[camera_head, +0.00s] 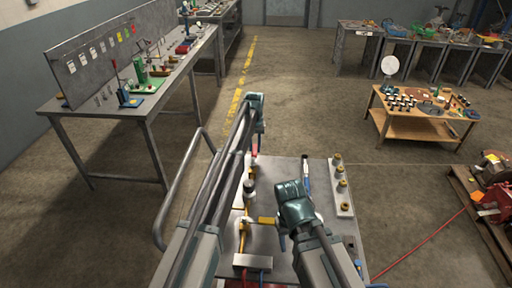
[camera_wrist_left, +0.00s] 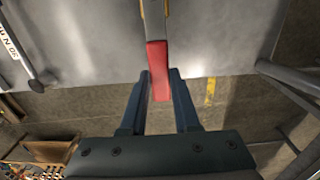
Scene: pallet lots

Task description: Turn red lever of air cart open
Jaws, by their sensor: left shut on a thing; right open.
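The air cart's grey top (camera_head: 322,235) lies in front of me, with yellow pipework on it. The red lever (camera_head: 254,157) is near the cart's far edge, partly hidden by my left arm. In the left wrist view the red lever (camera_wrist_left: 158,68) has its end between the two fingers of my left gripper (camera_wrist_left: 160,76), which is shut on it. In the head view my left gripper (camera_head: 253,146) reaches down to it, mostly hidden. My right gripper (camera_head: 283,233) is open, low over the cart beside a yellow handle (camera_head: 264,220); its fingertips are hard to see.
A blue-handled piece (camera_head: 306,172) and a pale strip with several brass fittings (camera_head: 343,197) are on the cart's right. A workbench (camera_head: 150,105) stands left, a wooden table (camera_head: 420,123) right. A red hose (camera_head: 420,245) crosses the floor to a pallet. Floor beyond the cart is clear.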

